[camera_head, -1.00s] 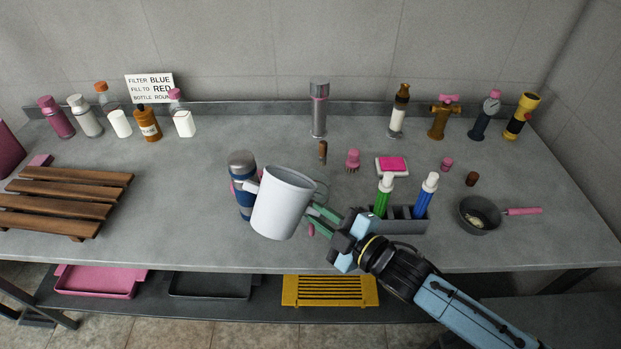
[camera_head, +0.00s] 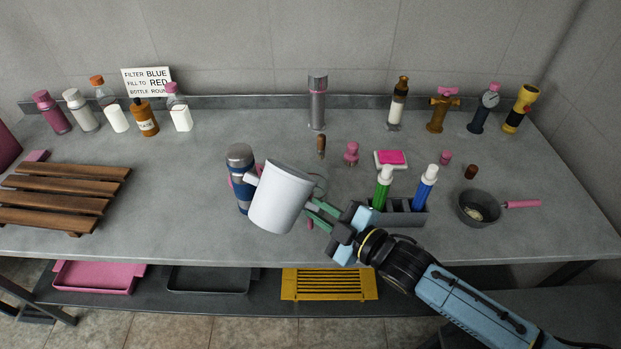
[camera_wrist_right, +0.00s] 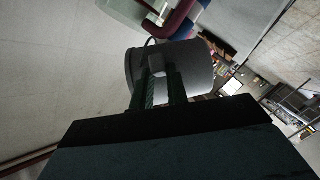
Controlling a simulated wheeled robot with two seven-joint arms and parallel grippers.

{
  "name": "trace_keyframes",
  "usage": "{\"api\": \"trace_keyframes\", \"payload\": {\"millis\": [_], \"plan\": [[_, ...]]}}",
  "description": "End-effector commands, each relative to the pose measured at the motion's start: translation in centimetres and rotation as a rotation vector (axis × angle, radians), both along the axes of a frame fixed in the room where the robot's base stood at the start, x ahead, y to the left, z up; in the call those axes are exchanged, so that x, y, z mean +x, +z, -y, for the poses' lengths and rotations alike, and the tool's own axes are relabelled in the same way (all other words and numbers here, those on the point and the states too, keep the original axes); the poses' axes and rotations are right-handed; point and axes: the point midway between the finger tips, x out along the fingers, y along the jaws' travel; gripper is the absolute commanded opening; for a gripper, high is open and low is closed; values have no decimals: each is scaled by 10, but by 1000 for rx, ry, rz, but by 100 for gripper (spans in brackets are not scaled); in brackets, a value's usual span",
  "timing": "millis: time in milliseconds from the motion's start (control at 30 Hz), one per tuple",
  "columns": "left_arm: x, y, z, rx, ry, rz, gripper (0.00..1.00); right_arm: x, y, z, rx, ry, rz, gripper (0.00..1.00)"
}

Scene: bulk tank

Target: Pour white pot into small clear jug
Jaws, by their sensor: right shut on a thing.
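The white pot (camera_head: 279,200) is in my right gripper (camera_head: 318,212), held above the front middle of the bench and leaning, with its spout at the left. The fingers are shut on its handle side. In the right wrist view, the pot (camera_wrist_right: 182,68) is beyond the fingers (camera_wrist_right: 160,88). A clear vessel (camera_wrist_right: 128,10) with a dark pink handle shows at that view's top edge and looks like the small clear jug. In the head view the pot hides most of what is behind it, so the jug is not clear there. No liquid stream shows. My left gripper is out of view.
A blue bottle with a grey cap (camera_head: 240,170) stands close left of the pot. A grey caddy (camera_head: 402,216) with green and blue bottles is right of the gripper. A wooden rack (camera_head: 65,190) lies left; a small pan (camera_head: 478,210) is right.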

Motion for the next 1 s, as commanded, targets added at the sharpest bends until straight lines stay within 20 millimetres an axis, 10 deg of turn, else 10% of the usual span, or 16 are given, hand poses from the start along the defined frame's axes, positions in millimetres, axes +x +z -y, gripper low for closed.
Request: {"api": "trace_keyframes", "payload": {"millis": [1000], "plan": [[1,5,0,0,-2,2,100,0,9,2,83,-4,-110,0]]}}
